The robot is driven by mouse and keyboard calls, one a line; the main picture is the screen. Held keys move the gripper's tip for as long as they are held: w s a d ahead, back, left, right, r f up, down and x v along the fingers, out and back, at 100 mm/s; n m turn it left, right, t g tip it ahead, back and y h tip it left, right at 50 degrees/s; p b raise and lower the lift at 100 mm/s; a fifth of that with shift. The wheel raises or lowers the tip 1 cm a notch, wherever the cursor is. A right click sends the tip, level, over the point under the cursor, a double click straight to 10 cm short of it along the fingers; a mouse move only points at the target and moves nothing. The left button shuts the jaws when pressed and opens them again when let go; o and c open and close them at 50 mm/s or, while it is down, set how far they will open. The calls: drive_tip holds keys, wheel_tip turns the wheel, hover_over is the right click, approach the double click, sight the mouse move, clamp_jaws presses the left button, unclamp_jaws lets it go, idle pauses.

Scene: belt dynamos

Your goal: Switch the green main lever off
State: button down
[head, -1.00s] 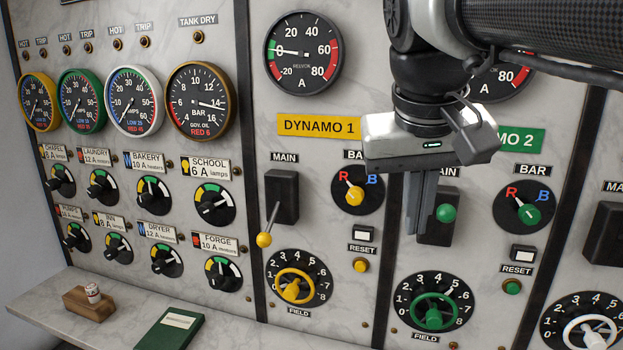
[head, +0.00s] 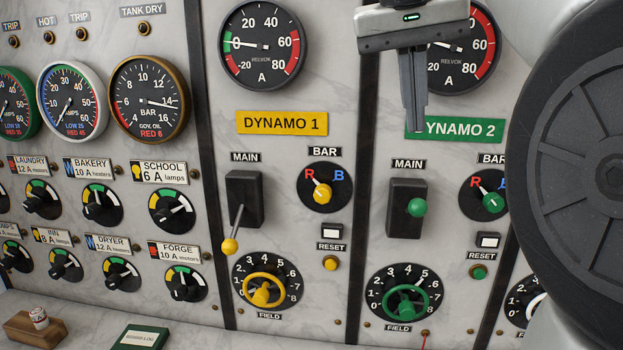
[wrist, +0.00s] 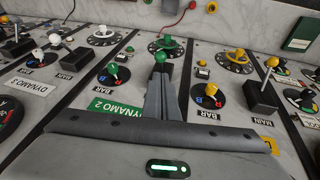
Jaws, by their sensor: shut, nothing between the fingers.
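The green main lever shows as a round green knob (head: 417,207) in front of its black switch box (head: 405,223), under the MAIN label of Dynamo 2. It juts out toward the camera, and its shaft is hidden behind the knob. My gripper (head: 415,130) is shut and empty, pointing down above the box, in front of the green DYNAMO 2 plate (head: 470,130). In the wrist view the green knob (wrist: 161,56) shows just beyond my closed fingertips (wrist: 160,76); the fingers hide part of the switch box.
The yellow main lever (head: 230,245) hangs down at left. Right of the green lever are its bar selector (head: 492,203) and reset button (head: 479,272); the green field wheel (head: 407,300) is below. A large dark wheel-like shape (head: 590,180) blocks the head view's right side.

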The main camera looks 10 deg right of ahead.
sight(417, 201)
drive_tip(key=b+x, duration=0.2)
drive_tip(key=x, duration=1.2)
drive_tip(key=shift+f+b, duration=0.15)
drive_tip(key=shift+b, duration=0.15)
